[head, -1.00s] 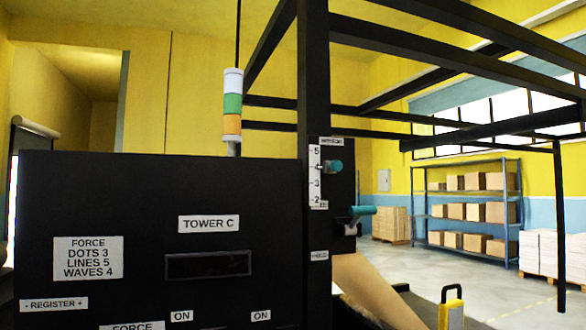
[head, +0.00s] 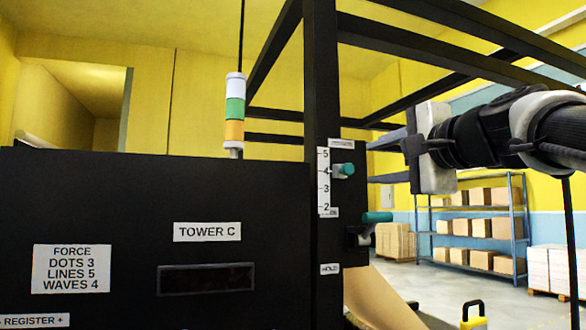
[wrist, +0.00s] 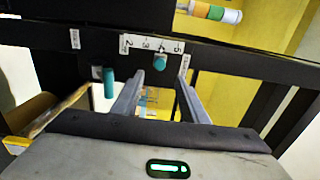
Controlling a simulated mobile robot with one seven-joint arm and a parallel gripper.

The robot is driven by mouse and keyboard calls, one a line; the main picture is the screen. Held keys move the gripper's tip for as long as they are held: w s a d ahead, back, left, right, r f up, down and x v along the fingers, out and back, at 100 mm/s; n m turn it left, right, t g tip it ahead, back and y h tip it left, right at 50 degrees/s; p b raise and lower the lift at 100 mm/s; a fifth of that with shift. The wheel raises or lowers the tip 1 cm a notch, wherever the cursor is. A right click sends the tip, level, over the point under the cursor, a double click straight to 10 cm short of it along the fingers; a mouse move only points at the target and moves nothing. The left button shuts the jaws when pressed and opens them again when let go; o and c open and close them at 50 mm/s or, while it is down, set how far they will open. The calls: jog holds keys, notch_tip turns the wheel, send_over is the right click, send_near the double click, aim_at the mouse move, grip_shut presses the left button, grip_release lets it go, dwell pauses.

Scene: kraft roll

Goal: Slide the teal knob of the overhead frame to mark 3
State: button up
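The teal knob (head: 344,170) sticks out of the black post of the overhead frame, level with mark 4 on the white number scale (head: 323,183), which shows 5 at the top down to 2. It also shows in the wrist view (wrist: 159,62), beside the 4. My gripper (head: 369,161) is open and empty, just right of the knob in the head view, its fingers pointing at the post. In the wrist view the knob appears between the two fingertips (wrist: 160,76); I see no contact.
A teal-handled lever (head: 377,217) sits lower on the post, above a HOLD label (head: 330,269). The black TOWER C cabinet (head: 120,210) fills the left. A signal light (head: 235,107) stands behind it. Shelves with boxes (head: 470,220) are far back.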

aim_at(349, 169)
jog(key=p+x, duration=0.2)
jog(key=x, duration=0.9)
jog(key=shift+w+a, duration=0.15)
jog(key=shift+w, duration=0.15)
jog(key=shift+c, duration=0.5)
